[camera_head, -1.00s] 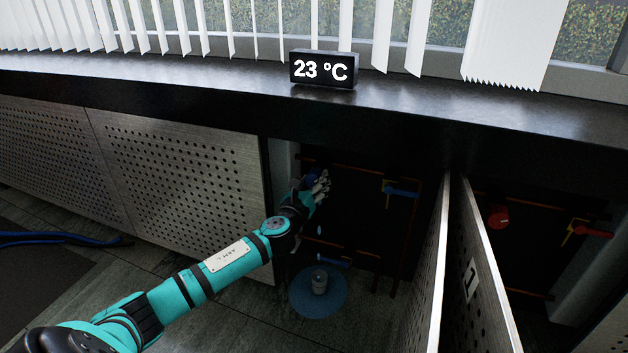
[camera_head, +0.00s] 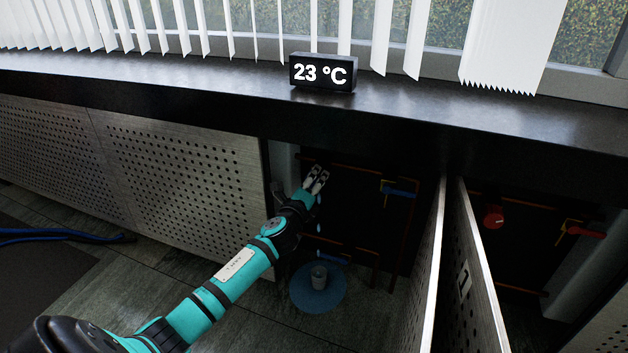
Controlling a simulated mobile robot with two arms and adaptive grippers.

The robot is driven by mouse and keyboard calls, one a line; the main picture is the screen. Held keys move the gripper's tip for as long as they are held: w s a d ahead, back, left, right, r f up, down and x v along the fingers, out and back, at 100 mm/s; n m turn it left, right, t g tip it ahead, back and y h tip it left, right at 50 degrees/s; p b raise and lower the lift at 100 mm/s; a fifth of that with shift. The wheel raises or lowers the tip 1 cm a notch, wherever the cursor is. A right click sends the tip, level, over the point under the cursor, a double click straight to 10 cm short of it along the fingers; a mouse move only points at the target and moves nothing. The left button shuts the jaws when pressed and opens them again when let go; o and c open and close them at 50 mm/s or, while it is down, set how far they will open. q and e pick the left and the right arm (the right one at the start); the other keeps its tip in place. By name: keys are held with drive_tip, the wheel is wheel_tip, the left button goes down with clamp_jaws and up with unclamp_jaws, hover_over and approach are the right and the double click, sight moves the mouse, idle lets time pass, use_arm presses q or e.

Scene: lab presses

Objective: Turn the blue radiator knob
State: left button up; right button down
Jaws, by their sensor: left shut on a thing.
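My left gripper (camera_head: 317,176) reaches into the open cabinet below the sill, at the upper left of the pipes. Its fingers are shut on the blue radiator knob, which they and the dim light hide almost wholly from view. Pale blue drops show just below the gripper, above the floor. My right gripper is not in view.
A blue lever valve (camera_head: 399,191) and a red knob (camera_head: 493,217) sit on pipes to the right. Open perforated doors (camera_head: 476,270) stand between the two bays. A grey cup (camera_head: 319,276) stands in a blue puddle (camera_head: 305,297). A display (camera_head: 322,72) reads 23 °C.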

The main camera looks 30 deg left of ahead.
use_arm(q)
drive_tip(key=shift+n, duration=0.4)
drive_tip(key=o, duration=1.2)
drive_tip(key=v, duration=1.2)
drive_tip(key=shift+s+a+f, duration=0.1)
